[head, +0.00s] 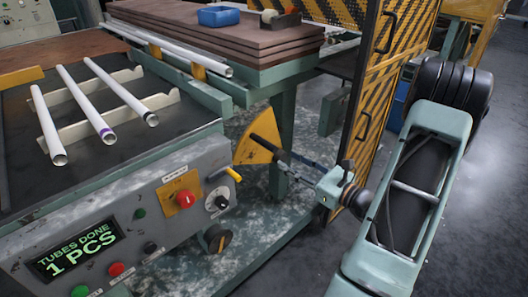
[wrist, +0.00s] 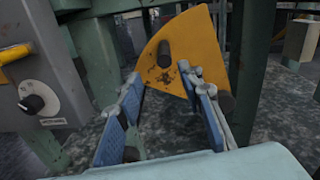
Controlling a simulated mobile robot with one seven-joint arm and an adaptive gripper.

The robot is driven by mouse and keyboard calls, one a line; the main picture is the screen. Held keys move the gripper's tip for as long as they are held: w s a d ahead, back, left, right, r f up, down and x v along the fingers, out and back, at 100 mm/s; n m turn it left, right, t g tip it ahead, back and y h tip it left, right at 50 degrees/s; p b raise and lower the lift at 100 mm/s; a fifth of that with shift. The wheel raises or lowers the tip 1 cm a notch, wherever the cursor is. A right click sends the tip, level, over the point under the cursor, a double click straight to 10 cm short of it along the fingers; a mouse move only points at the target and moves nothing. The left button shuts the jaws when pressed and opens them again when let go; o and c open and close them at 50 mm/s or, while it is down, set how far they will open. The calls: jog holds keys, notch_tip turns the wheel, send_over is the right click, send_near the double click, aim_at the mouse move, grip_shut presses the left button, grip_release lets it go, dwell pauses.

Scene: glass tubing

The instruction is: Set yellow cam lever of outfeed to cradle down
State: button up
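The yellow cam plate (head: 250,152) is a fan-shaped plate at the right end of the control panel, below the outfeed table. A black handle (head: 264,144) sticks out from it. In the wrist view the yellow plate (wrist: 183,35) fills the top middle, and the black handle end (wrist: 164,55) points at the camera. My gripper (head: 283,160) is in front of the plate, close to the handle. In the wrist view my gripper (wrist: 160,75) is open, its blue-padded fingers apart with the handle showing between and just beyond the tips. Contact cannot be told.
The grey control panel (head: 130,215) has a red knob, dials and a display reading "TUBES DONE 1 PCS". A small yellow lever (head: 234,174) sits on its right edge. Glass tubes (head: 105,120) lie on the cradle at left. A striped yellow-black panel (head: 372,85) stands beside my arm.

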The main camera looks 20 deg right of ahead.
aim_at(269, 146)
jog(key=shift+m, duration=0.3)
jog(key=x, duration=0.3)
jog(key=b+x, duration=0.1)
jog(key=x, duration=0.3)
jog(key=b+x, duration=0.1)
jog(key=x, duration=0.2)
jog(key=shift+w+d+r, duration=0.1)
jog(key=shift+w+d, duration=0.2)
jog(key=shift+w, duration=0.05)
grip_shut()
